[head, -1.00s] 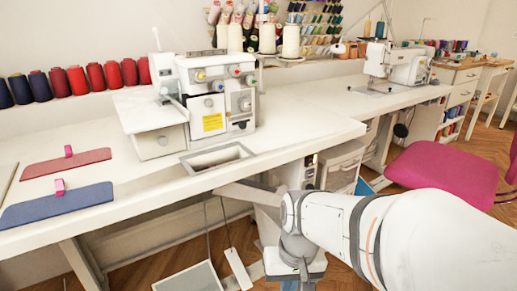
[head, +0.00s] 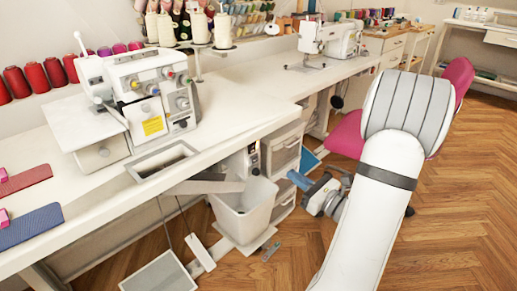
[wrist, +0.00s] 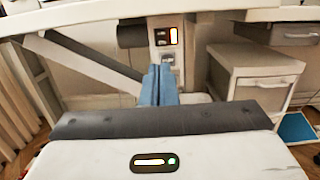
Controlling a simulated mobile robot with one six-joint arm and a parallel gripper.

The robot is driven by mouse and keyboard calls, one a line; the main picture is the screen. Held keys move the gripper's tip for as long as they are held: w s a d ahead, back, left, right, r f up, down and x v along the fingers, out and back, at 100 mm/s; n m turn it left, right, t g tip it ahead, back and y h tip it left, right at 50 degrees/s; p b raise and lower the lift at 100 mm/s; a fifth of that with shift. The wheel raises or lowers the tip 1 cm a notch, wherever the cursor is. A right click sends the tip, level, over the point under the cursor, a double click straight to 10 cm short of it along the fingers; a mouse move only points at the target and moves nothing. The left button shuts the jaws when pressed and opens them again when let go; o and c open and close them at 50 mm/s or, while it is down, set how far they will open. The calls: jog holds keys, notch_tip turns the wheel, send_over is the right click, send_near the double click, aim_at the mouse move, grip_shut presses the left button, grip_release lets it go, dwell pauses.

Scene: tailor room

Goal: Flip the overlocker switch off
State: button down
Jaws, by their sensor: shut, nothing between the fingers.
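The white overlocker (head: 145,90) stands on the long table in the head view. The box also shows small in the head view (head: 253,157). My gripper (wrist: 160,72) has blue fingers, shut and empty, pointing toward the box from below the lit switch in the picture. In the head view my gripper (head: 293,177) is right of the box, in front of the drawers. Contact is not visible.
A white bin (head: 243,212) stands under the table, left of my gripper. A drawer unit (head: 283,155) is close on the right, and a pink chair (head: 346,135) stands farther right. The table edge (wrist: 250,15) runs above the fingers. Wood floor (head: 450,220) is open at right.

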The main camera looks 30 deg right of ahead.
aim_at(254, 146)
jog(key=shift+d, duration=0.15)
jog(key=b+x, duration=0.3)
jog(key=x, duration=0.9)
jog(key=shift+w+a+b, duration=0.2)
jog(key=shift+w+b, duration=0.15)
jog(key=shift+w+a+r, duration=0.15)
jog(key=shift+w, duration=0.4)
